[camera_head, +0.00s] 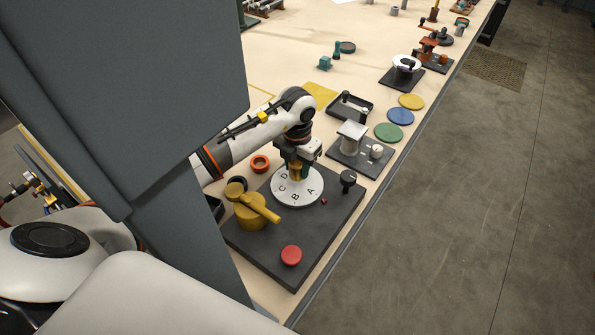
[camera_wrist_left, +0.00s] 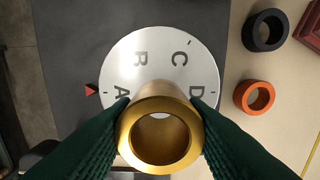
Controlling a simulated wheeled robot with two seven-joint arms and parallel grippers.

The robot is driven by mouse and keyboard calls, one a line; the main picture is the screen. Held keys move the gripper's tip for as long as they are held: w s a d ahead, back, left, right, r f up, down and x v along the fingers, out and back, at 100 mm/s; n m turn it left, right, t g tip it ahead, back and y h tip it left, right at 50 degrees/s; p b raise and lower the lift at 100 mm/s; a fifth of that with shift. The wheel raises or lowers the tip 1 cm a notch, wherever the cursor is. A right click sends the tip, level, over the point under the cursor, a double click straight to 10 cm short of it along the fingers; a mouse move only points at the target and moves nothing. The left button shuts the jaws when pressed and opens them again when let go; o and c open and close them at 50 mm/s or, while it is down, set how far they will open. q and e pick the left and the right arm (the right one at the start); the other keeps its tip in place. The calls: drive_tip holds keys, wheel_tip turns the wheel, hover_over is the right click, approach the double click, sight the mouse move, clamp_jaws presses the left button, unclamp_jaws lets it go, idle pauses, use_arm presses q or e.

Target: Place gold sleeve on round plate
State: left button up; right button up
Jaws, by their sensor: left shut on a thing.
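The gold sleeve (camera_wrist_left: 160,135) is a hollow brass-coloured cylinder, held between the fingers of my left gripper (camera_head: 295,168). In the left wrist view its open ring end faces the camera, and the round plate shows behind it. The round plate (camera_head: 291,194) is a white disc marked A, B, C and D, on a dark base board (camera_head: 322,218); it also shows in the left wrist view (camera_wrist_left: 138,62). The sleeve is over the plate's far part; I cannot tell whether it touches the plate. My right gripper is not in view.
A gold block with a lever (camera_head: 250,212), a red button (camera_head: 291,255) and a black knob (camera_head: 348,178) stand on the board around the plate. An orange ring (camera_head: 260,163) and a black ring (camera_wrist_left: 265,30) lie beside the board. A small fixture (camera_head: 352,137) stands behind.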

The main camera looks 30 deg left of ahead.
sight(297, 183)
use_arm(q)
wheel_tip(297, 183, down, 3)
drive_tip(key=shift+f+p, duration=0.1)
drive_tip(key=shift+p, duration=0.2)
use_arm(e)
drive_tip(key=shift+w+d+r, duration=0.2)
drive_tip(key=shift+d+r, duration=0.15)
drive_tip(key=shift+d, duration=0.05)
use_arm(q)
drive_tip(key=shift+f, duration=0.2)
drive_tip(key=o, duration=1.1)
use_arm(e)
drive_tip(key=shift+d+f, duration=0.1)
use_arm(q)
drive_tip(key=shift+r, duration=0.1)
